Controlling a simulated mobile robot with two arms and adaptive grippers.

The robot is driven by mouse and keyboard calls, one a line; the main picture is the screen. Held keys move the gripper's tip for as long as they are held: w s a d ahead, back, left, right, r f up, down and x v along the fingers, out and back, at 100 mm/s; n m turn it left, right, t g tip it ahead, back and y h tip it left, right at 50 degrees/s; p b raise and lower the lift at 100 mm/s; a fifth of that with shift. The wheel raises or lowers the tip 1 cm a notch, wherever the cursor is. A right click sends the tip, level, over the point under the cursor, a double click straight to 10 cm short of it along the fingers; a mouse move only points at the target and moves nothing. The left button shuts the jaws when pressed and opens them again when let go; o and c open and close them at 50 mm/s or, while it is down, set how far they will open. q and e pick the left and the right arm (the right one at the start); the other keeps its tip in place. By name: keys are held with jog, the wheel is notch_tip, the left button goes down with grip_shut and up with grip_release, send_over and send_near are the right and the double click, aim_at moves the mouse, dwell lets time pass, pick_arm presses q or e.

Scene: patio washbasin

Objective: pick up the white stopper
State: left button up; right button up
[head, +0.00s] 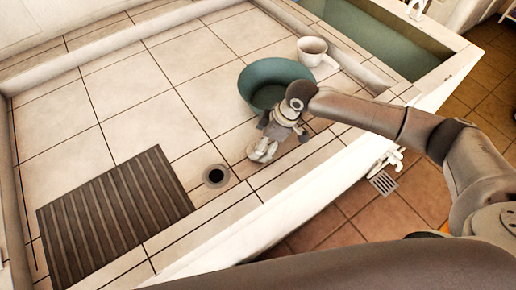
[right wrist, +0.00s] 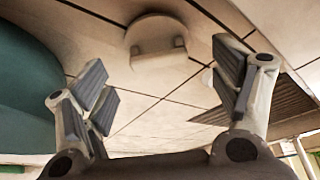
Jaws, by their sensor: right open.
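The white stopper (right wrist: 156,42) shows in the right wrist view as a pale round piece with a raised block, lying on the tiled surface. It sits beyond and between the fingertips, apart from them. In the head view a pale shape, seemingly the stopper (head: 262,150), lies at the tip of my right gripper (head: 281,136), partly hidden by it. The right gripper (right wrist: 163,85) is open and empty, its grey pads spread wide. My left gripper is not in view.
A teal bowl (head: 262,95) stands close behind the right gripper, with a white mug (head: 312,50) beyond it. A round drain hole (head: 216,175) and a dark ribbed mat (head: 115,215) lie to the left. The tiles farther back are clear.

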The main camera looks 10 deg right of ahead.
jog(key=shift+x, duration=1.9)
jog(key=c, duration=1.1)
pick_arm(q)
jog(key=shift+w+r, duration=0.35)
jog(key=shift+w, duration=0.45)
pick_arm(e)
jog(key=shift+r, duration=0.1)
